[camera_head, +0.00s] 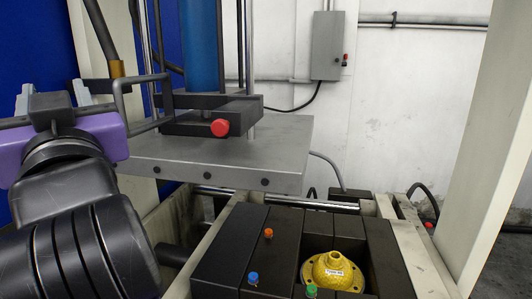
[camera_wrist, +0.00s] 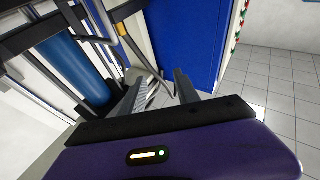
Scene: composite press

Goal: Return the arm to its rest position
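My arm (camera_head: 75,215) reaches in from the lower left in the head view, with my purple gripper (camera_head: 52,93) at its end, left of the press. The fingers point toward a blue panel (camera_wrist: 187,35). The press's grey plate (camera_head: 215,150) stands to the right of my gripper in the head view. A bent grey bar (camera_head: 117,85) shows close to the gripper; whether they touch cannot be told.
A blue cylinder (camera_head: 200,45) stands above the plate. Below are dark mould blocks (camera_head: 232,245) with coloured knobs and a yellow flanged part (camera_head: 333,272). A pale post (camera_head: 490,150) stands at right. Open tiled floor (camera_wrist: 280,90) shows right in the wrist view.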

